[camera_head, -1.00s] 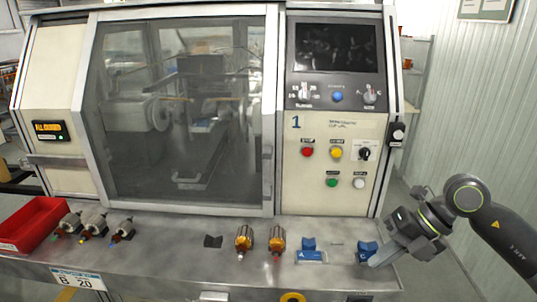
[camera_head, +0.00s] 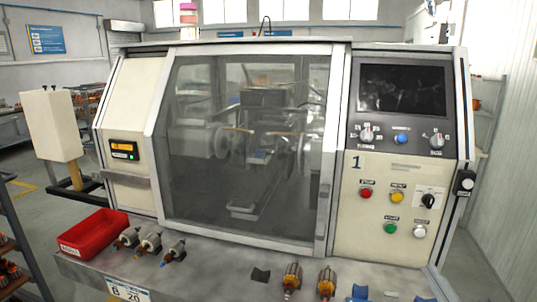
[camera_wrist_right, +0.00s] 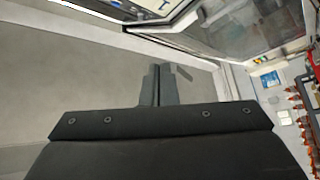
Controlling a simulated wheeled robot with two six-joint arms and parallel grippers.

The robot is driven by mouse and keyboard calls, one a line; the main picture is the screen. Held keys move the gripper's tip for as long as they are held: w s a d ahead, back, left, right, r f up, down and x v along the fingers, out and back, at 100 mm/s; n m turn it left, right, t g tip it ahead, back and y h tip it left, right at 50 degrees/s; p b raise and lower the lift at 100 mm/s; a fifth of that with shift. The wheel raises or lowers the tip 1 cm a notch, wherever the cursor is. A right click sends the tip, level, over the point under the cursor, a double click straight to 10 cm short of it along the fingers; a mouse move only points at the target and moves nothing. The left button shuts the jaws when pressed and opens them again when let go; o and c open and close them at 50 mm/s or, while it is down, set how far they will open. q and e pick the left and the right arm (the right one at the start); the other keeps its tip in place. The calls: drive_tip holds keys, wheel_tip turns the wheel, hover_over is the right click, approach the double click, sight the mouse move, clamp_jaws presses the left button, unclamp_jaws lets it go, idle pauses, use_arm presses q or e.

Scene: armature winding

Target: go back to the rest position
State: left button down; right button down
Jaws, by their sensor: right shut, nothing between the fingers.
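My right gripper (camera_wrist_right: 157,86) shows only in the right wrist view. Neither arm shows in the head view, and my left gripper is in no view. The winding machine (camera_head: 407,180) stands in front of me with its glass door (camera_head: 245,145) closed.
On the machine's front ledge are a red bin (camera_head: 92,234), three armatures (camera_head: 150,240) beside it, two copper-wound armatures (camera_head: 292,276) and blue holders (camera_head: 360,293) at the lower right. A beige box on a post (camera_head: 52,125) stands left.

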drive_tip(key=s+d+f+m+g+h, duration=0.35)
drive_tip(key=f+m+h, duration=0.25)
drive_tip(key=f, duration=0.3)
drive_tip(key=s+d+f+m+g+h, duration=0.35)
drive_tip(key=f+m+g+h, duration=0.2)
drive_tip(key=f, duration=0.25)
drive_tip(key=s+a+f+m+g+y, duration=0.1)
drive_tip(key=s+a+f+g+y, duration=0.15)
drive_tip(key=s+f+g, duration=0.45)
drive_tip(key=s+a+f+m+g+y, duration=0.15)
drive_tip(key=s+a+f, duration=0.3)
drive_tip(key=s, duration=0.45)
wheel_tip(320, 180, down, 27)
drive_tip(key=d+g+b, duration=0.2)
drive_tip(key=d, duration=0.1)
drive_tip(key=s+a+f+g, duration=0.1)
drive_tip(key=s+f, duration=1.4)
drive_tip(key=f, duration=0.2)
drive_tip(key=shift+a+n+b, duration=0.3)
drive_tip(key=shift+a+b, duration=0.05)
drive_tip(key=shift+a, duration=0.05)
